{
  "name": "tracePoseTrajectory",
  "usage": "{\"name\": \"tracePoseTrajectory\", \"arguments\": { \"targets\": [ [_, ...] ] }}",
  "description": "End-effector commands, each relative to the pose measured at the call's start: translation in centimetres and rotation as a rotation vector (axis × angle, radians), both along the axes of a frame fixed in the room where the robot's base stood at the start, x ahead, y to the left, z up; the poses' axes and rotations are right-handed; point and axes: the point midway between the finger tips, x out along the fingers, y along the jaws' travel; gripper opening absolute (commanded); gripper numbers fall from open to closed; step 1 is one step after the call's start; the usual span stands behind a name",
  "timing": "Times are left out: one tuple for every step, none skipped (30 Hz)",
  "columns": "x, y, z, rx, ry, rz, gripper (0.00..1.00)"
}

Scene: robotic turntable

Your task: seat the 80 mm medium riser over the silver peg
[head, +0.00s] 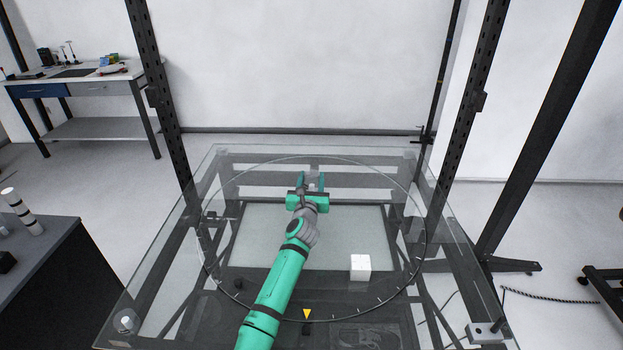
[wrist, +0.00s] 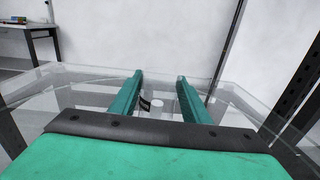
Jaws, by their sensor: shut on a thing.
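My gripper (head: 311,183) reaches over the far part of the round glass turntable (head: 424,238). In the wrist view its two teal fingers (wrist: 160,100) stand apart, closed on a see-through thing that I take to be the clear riser (wrist: 171,100). Its outline is faint, and a small black-and-white mark shows beside the left finger. A small pale round post (wrist: 157,106), likely the silver peg, shows between the fingers. I cannot tell whether the riser is around it, above it or in front of it. The riser's lower edge is hidden.
A yellow pointer (head: 307,314) marks the near rim. Dark uprights flank the glass table. A dark cabinet (head: 40,275) with a banded cylinder (head: 22,211) is at left.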

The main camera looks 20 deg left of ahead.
Motion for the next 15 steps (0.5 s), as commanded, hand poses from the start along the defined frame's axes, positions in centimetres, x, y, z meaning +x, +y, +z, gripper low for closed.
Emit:
{"name": "tracePoseTrajectory", "arguments": {
  "targets": [
    [0.0,0.0,0.1,0.001,-0.001,-0.001,0.14],
    [-0.1,0.0,0.1,0.002,-0.001,-0.001,0.14],
    [-0.1,0.0,0.1,0.003,0.000,-0.001,0.14],
    [-0.1,0.0,0.0,0.002,-0.001,-0.002,0.14],
    [-0.1,-0.1,-0.2,0.001,0.000,-0.002,0.14],
    [-0.1,-0.1,-0.4,0.001,0.000,-0.001,0.14],
    [-0.1,-0.1,-0.7,0.001,0.000,-0.001,0.14],
    [-0.1,0.0,-0.9,0.001,0.001,0.000,0.14],
    [-0.1,0.0,-1.2,0.001,0.001,0.000,0.14],
    [-0.1,0.1,-1.4,0.001,0.000,0.001,0.14],
    [-0.1,0.1,-1.7,0.001,0.000,0.001,0.14],
    [-0.2,0.2,-2.0,0.000,0.000,0.002,0.14],
    [-0.2,0.2,-2.3,0.000,0.000,0.003,0.14],
    [-0.2,0.2,-2.6,0.001,0.000,0.003,0.14],
    [-0.2,0.2,-3.0,0.001,0.001,0.002,0.14]
  ]
}}
